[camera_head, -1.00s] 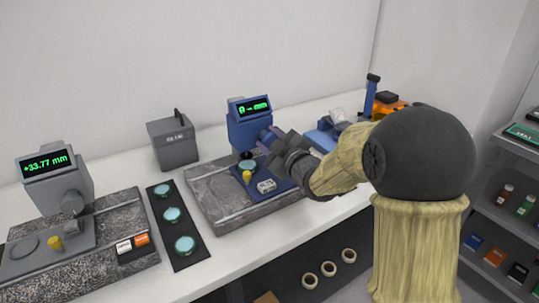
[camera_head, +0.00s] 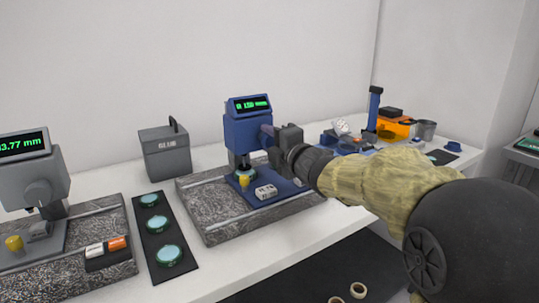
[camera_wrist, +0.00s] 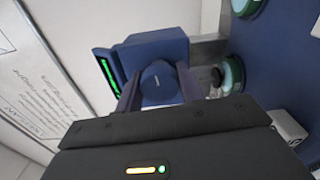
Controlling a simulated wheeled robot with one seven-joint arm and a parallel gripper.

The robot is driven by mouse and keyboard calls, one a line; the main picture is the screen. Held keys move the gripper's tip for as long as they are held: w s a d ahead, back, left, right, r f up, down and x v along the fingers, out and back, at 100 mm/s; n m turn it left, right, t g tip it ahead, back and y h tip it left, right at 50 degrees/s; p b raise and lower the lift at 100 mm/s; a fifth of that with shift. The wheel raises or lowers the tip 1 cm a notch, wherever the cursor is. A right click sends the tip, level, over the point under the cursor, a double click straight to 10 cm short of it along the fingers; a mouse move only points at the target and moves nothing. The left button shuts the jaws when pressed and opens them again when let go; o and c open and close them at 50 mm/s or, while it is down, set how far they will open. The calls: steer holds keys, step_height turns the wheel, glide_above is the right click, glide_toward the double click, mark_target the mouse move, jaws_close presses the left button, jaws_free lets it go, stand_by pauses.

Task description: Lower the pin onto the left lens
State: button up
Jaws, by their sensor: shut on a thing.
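The blue gauge (camera_head: 246,128) stands on a speckled stone base, with a lit green readout at its top. Its pin (camera_head: 243,159) points down over a teal lens (camera_head: 243,173) on the blue stage (camera_head: 285,190). I cannot tell whether the pin touches the lens. My gripper (camera_head: 268,137) is at the gauge's right side. In the wrist view its two purple fingers (camera_wrist: 158,92) are shut on a round blue knob (camera_wrist: 160,78). Two teal lenses show there, one beside the pin (camera_wrist: 231,75) and another at the top edge (camera_wrist: 245,5).
A yellow knob (camera_head: 243,182) and a small white labelled block (camera_head: 266,192) sit on the stage. A black strip (camera_head: 156,229) with three lenses lies to the left, by a grey gauge (camera_head: 35,170). A grey box (camera_head: 165,153) stands behind. Blue and orange items crowd the right.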

steer(key=shift+f+n+b, duration=0.15)
steer(key=shift+n+b, duration=0.7)
steer(key=shift+n, duration=0.15)
steer(key=shift+a, duration=0.1)
steer(key=o, duration=1)
steer(key=p+v, duration=0.2)
steer(key=v, duration=1.5)
steer(key=shift+s, duration=0.2)
